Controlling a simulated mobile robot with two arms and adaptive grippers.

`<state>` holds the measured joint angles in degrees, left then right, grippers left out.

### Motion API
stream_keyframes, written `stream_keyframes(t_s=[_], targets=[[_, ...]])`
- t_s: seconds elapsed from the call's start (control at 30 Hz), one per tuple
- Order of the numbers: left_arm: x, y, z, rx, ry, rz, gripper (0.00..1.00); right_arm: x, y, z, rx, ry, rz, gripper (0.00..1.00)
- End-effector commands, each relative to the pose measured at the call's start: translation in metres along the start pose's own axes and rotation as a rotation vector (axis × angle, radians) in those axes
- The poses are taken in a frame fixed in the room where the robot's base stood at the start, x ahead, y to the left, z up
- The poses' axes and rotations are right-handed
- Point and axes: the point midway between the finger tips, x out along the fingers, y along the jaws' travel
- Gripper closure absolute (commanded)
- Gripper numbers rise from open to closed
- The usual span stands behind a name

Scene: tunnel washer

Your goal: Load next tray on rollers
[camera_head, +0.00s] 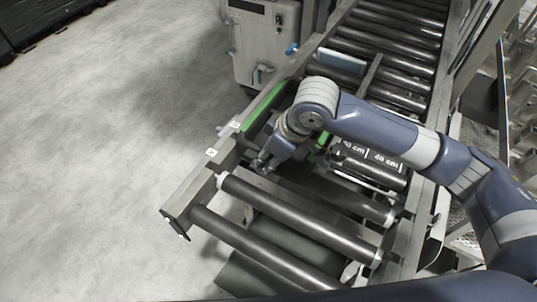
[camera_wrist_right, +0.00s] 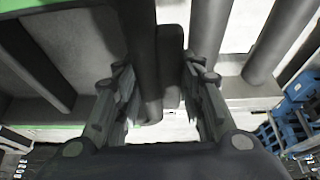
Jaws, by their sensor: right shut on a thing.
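My right arm reaches over the roller conveyor (camera_head: 300,205) from the right in the head view. Its gripper (camera_head: 264,166) is low at the left rail, among the rollers. In the right wrist view the two fingers (camera_wrist_right: 160,105) stand on either side of a dark bar-like piece (camera_wrist_right: 170,65), and the gripper is shut on it. I cannot tell what this piece belongs to. A green-edged part (camera_head: 265,103), perhaps the tray, lies along the left rail. My forearm and wrist hide much of it. My left gripper is not in view.
A grey machine cabinet (camera_head: 262,40) stands beyond the left rail. Bare rollers (camera_head: 395,40) continue toward the back. A plate marked in cm (camera_head: 385,160) lies under my forearm. A blue object (camera_wrist_right: 290,115) shows at right in the wrist view. Open floor (camera_head: 90,150) lies left.

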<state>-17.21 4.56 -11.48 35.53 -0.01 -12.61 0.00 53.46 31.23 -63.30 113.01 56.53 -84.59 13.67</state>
Motion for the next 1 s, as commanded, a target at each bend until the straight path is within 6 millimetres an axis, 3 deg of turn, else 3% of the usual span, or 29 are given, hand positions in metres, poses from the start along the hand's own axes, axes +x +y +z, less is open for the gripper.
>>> stream_keyframes(t_s=[0.03,0.07,0.13,0.17,0.57,0.67,1.0], targets=[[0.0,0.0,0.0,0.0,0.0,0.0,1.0,-0.001,0.0,-0.001,-0.001,0.001,0.001,0.97],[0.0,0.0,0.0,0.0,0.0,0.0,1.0,-0.001,0.0,-0.001,-0.001,0.001,0.001,0.59],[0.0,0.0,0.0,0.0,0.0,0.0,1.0,-0.001,0.0,-0.001,-0.001,0.001,0.001,0.44],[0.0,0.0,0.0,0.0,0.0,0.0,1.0,-0.001,0.0,-0.001,-0.001,0.001,0.001,0.41],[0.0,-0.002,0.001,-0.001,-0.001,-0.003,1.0,-0.005,0.0,0.0,0.0,0.0,0.001,0.41],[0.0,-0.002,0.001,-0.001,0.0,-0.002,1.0,-0.018,0.001,-0.001,-0.001,0.003,0.003,0.41],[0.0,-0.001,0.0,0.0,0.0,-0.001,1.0,-0.089,0.001,-0.001,0.0,0.003,0.004,0.41]])
